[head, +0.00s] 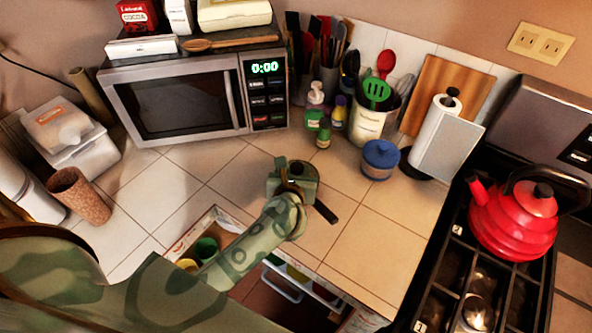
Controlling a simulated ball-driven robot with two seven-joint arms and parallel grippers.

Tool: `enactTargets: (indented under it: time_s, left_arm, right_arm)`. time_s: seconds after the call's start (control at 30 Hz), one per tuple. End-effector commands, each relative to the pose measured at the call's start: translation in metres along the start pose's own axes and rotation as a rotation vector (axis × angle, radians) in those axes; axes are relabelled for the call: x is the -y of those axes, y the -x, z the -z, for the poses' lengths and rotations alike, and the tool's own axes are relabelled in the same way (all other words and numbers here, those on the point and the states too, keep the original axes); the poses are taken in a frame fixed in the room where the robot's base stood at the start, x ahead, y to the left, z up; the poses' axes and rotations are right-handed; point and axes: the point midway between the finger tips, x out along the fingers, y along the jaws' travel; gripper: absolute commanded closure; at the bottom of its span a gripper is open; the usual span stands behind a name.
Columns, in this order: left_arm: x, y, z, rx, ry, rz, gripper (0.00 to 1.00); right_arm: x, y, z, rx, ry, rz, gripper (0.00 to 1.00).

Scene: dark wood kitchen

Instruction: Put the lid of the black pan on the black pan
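I cannot make out the black pan or its lid in the head view. A small shiny round thing (476,312) shows low on the stove; I cannot tell what it is. My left gripper (308,200) is over the tiled counter (372,240), in front of the microwave's right end. A dark finger-like piece points down and right from it. I see nothing held in it, but its fingertips are partly hidden and I cannot tell whether it is open or shut. My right gripper is not in view.
A red kettle (513,225) stands on the black stove (447,262) at right. A microwave (180,97), blue pot (380,159) and paper towel roll (437,135) line the back. The counter's right middle is clear.

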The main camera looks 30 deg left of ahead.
Motion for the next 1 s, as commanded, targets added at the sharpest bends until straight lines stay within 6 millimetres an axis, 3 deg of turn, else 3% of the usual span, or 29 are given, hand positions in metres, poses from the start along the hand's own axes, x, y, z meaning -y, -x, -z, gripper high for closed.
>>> enactTargets:
  time_s: [0.33,0.47,0.8,1.0]
  left_arm:
    - [0.0,0.001,-0.002,0.0,0.0,0.0,0.46]
    - [0.0,0.006,-0.015,0.002,0.0,0.001,0.46]
    - [0.0,0.084,-0.011,-0.003,0.002,0.001,0.46]
    - [0.0,0.116,-0.011,-0.001,0.001,0.001,0.46]
  right_arm:
    - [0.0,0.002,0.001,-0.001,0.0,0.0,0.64]
    - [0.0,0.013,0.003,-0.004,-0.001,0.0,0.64]
    - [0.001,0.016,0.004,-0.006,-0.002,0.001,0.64]
    - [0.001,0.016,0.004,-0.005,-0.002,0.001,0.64]
